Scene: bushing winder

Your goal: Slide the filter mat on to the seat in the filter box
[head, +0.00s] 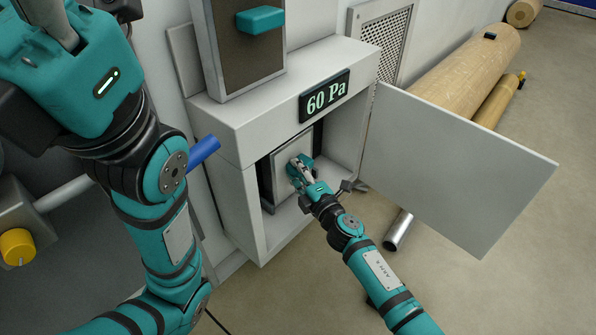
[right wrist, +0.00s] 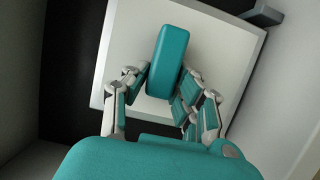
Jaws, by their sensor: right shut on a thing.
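The filter mat (head: 287,183), a pale square panel with a teal handle, stands upright inside the open filter box (head: 228,190). My right gripper (head: 299,166) reaches in from the front right. In the right wrist view its fingers (right wrist: 164,92) are shut on the handle (right wrist: 171,50), one on each side. The pale mat face (right wrist: 128,42) lies behind the handle, with a dark area at its left. The seat is hidden behind the mat, so I cannot tell whether they touch. My left gripper (head: 55,25) is at the top left, partly cut off, far from the box.
The box door (head: 455,170) is swung open to the right. A display (head: 325,95) on the box reads 60 Pa. A brown panel with a teal handle (head: 260,19) stands on top. Large rolls (head: 450,70) and a metal tube (head: 398,230) lie on the floor at right.

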